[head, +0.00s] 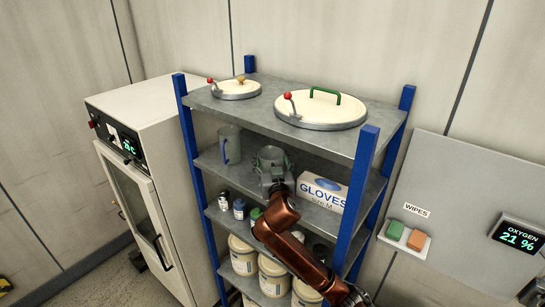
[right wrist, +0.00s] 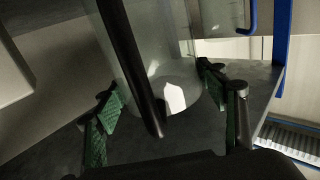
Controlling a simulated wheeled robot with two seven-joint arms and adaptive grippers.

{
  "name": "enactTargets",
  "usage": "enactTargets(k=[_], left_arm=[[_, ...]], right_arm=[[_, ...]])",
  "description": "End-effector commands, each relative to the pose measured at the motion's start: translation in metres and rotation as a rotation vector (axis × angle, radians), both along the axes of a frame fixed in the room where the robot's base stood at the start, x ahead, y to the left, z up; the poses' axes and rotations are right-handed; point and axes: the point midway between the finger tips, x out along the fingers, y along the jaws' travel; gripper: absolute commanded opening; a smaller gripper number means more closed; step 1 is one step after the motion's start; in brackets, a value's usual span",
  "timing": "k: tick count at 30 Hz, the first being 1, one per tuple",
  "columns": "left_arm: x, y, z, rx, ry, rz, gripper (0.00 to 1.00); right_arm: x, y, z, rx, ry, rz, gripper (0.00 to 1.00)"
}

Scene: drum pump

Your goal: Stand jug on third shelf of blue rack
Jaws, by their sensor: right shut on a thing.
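The blue rack (head: 362,180) has several grey shelves. A clear grey jug (head: 270,154) is at the shelf just below the top one, in the middle. My right gripper (head: 274,172) is shut on it from the front. In the right wrist view the jug (right wrist: 175,70) is upright between the green-padded fingers (right wrist: 168,118), with its dark handle toward the camera. Its base is at or just above the shelf surface; I cannot tell if it touches. My left gripper is not in view.
A second clear jug (head: 230,144) with a blue handle stands to the left on this shelf, and a gloves box (head: 322,192) to the right. Two lids (head: 320,108) lie on the top shelf above. Small bottles (head: 239,208) and tubs (head: 273,275) fill lower shelves.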

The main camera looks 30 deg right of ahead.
Motion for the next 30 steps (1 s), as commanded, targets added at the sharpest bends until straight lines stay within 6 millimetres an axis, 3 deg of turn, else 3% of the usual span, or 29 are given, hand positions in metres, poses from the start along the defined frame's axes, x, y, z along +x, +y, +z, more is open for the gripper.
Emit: enactTargets(k=[12,13,20,30], left_arm=[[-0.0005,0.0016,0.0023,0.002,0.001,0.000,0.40],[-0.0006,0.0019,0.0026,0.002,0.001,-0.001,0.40],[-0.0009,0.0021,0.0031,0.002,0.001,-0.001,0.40],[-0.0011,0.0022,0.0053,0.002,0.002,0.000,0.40]], right_arm=[[0.0004,-0.0024,-0.0041,-0.001,-0.003,-0.002,0.22],[0.0004,-0.0024,-0.0040,-0.001,-0.003,-0.002,0.67],[0.0003,-0.0025,-0.0033,-0.001,-0.003,-0.002,0.83],[0.0003,-0.0027,0.0005,-0.002,-0.002,-0.002,0.83]])
